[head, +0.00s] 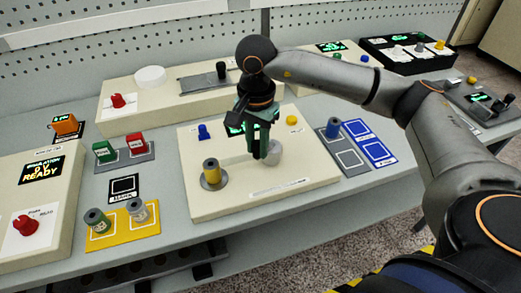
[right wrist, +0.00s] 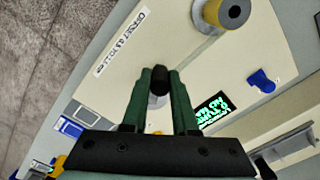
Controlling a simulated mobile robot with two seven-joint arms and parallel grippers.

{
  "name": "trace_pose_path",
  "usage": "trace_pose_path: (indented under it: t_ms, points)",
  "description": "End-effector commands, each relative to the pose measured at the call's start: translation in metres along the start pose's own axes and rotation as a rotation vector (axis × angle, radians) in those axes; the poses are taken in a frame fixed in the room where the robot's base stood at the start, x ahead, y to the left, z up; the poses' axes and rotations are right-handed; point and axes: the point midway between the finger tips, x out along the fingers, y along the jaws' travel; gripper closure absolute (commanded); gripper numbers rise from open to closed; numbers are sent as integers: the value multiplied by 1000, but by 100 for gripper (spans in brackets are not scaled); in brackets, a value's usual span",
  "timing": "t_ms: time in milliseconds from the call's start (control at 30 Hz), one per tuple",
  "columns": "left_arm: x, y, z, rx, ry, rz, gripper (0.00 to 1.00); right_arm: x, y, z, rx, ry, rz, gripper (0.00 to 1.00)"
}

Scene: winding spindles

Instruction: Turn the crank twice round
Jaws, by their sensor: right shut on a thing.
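The cream winding unit (head: 235,202) stands in the middle of the bench. My right gripper (head: 259,148) points down over it, its green fingers shut on the black crank knob (right wrist: 158,79). A pale grey round part (head: 273,152), seemingly the crank's hub, shows just right of the fingertips; the fingers hide part of the crank. A yellow spool (head: 211,171) stands upright on a round metal base at the unit's left, apart from the gripper. My left gripper is not in view.
A blue button (head: 203,131), a yellow button (head: 291,120) and a partly hidden display sit at the unit's back. A yellow tray (head: 122,238) with two spools lies at left. A grey and blue tray (head: 347,150) with a blue spool lies close at right.

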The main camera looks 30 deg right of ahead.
Motion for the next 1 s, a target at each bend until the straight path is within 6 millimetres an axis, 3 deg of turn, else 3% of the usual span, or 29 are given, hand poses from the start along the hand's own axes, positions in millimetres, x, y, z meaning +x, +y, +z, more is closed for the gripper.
trace_pose_path:
  t_ms: [233, 267, 500, 800, 1000]
  points:
    - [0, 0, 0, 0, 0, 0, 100, -1, 0, -1, 2, 2, -1, 100]
    - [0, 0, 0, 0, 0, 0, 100, -1, 0, -1, 2, 2, -1, 71]
    - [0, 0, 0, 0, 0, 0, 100, -1, 0, -1, 0, 1, 0, 44]
    - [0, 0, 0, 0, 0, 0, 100, -3, 0, 0, 0, 1, -1, 43]
    - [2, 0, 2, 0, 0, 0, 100, -29, -1, 0, -1, 2, -4, 43]
